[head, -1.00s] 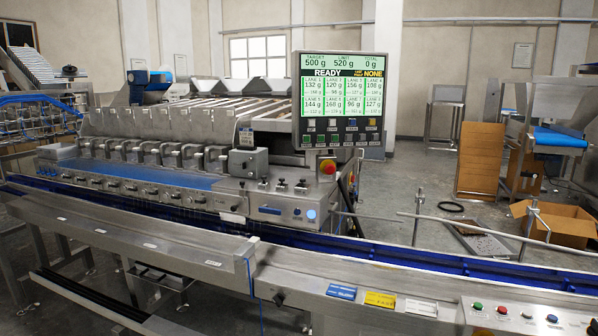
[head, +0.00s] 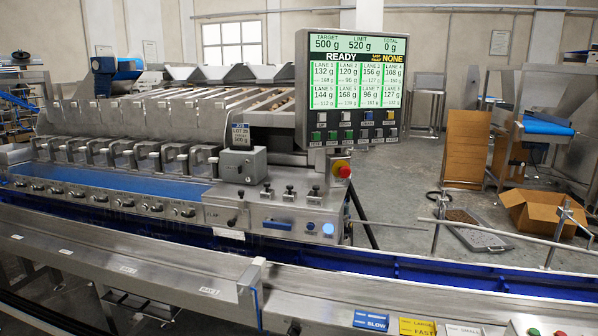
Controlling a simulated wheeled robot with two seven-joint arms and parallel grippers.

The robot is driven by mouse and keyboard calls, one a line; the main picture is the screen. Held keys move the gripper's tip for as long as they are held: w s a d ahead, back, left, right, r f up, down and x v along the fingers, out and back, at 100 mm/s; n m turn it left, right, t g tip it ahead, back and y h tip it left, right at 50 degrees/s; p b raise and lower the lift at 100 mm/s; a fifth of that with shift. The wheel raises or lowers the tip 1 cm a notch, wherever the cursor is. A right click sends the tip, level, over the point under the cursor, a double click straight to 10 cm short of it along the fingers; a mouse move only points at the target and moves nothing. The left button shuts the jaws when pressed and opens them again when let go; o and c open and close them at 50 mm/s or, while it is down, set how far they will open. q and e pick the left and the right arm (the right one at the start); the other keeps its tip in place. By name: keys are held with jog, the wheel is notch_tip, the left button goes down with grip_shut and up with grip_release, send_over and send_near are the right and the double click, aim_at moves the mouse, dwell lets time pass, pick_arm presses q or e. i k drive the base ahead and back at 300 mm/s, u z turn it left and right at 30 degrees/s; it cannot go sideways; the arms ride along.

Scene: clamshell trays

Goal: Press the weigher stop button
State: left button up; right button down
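The weigher (head: 120,125) stands across the left and middle of the head view. Its screen (head: 352,82) reads READY, target 500 g, limit 520 g, total 0 g, with several lane weights. Small coloured buttons (head: 348,134) sit in rows below the screen; their labels are too small to read. I cannot read a stop label on any button. Neither of my grippers is in view.
A blue conveyor channel (head: 400,262) and a steel rail (head: 130,265) run between me and the weigher. A metal rod (head: 490,233) is at the right. A front panel with BLOW (head: 371,320) and FAST labels is at the bottom edge. An open cardboard box (head: 545,215) lies on the floor.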

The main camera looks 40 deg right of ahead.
aim_at(345, 172)
jog(key=z, duration=0.45)
jog(key=i, duration=0.8)
jog(key=z, duration=0.75)
